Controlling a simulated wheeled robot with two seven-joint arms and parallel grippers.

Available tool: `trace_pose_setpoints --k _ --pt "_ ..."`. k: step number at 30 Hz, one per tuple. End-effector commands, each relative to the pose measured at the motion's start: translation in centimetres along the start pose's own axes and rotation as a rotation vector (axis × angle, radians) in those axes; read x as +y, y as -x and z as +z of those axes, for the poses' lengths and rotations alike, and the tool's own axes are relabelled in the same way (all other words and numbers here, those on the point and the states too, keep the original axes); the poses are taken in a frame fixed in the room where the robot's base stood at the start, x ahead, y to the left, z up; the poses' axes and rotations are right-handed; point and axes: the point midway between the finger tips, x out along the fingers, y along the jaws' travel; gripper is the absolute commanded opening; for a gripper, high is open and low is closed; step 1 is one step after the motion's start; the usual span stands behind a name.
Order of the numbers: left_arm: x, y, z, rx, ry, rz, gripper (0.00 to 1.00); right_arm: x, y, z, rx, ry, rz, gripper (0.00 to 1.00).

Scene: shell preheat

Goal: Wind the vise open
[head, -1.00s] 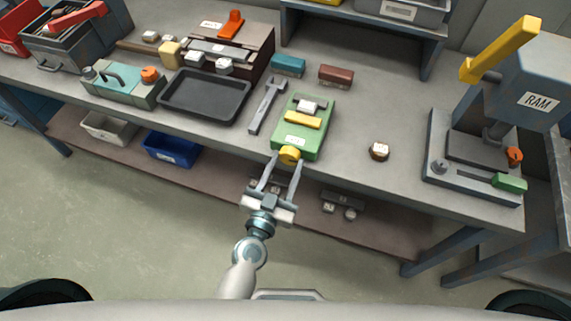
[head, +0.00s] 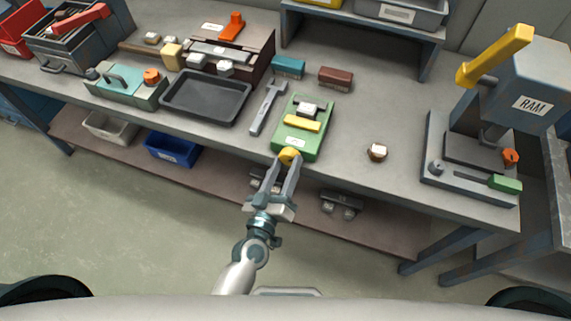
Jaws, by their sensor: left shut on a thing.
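The green vise (head: 303,127) sits on the workbench near its front edge. My right gripper is not in view.
A wrench (head: 268,108) and a dark tray (head: 206,96) lie left of the vise. A small brown-and-white part (head: 377,152) lies to its right. The RAM press (head: 524,97) stands at far right. A shelf runs below the bench.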

Motion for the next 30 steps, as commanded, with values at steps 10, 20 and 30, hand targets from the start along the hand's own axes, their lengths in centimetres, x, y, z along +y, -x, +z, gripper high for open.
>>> trace_pose_setpoints --k 10,20,30 --pt "-0.02 -0.02 -0.11 0.002 0.329 0.000 0.20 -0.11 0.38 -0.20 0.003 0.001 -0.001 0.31" --pt "-0.11 -0.03 -0.05 0.002 0.643 0.000 0.20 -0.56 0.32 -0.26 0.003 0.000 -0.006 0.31" --pt "-0.17 -0.03 0.01 0.002 0.967 0.000 0.20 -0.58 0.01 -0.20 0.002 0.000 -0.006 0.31"
